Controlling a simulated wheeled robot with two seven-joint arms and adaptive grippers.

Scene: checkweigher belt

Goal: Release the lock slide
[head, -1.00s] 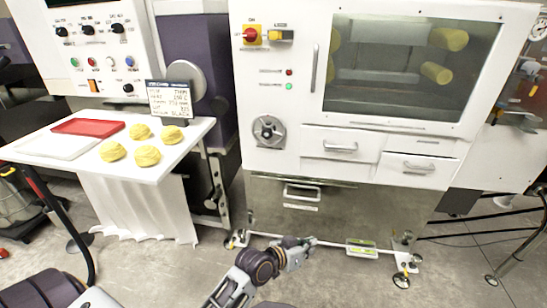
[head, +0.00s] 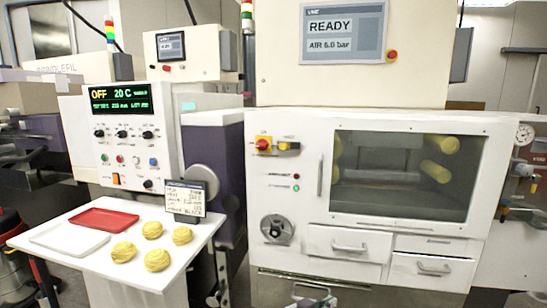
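The white machine's front carries a small yellow piece with a grey end (head: 289,146), right of a red rotary knob on a yellow plate (head: 264,145). It looks like the lock slide, but no label on it can be read. It sits left of the window door's upright handle (head: 320,175). The window (head: 400,205) is closed, with yellow rolls visible behind the glass.
A screen (head: 344,33) above reads READY, AIR 6.0 bar. At left, a white table (head: 95,262) holds a red tray (head: 104,219) and several yellow dough nests (head: 157,260).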

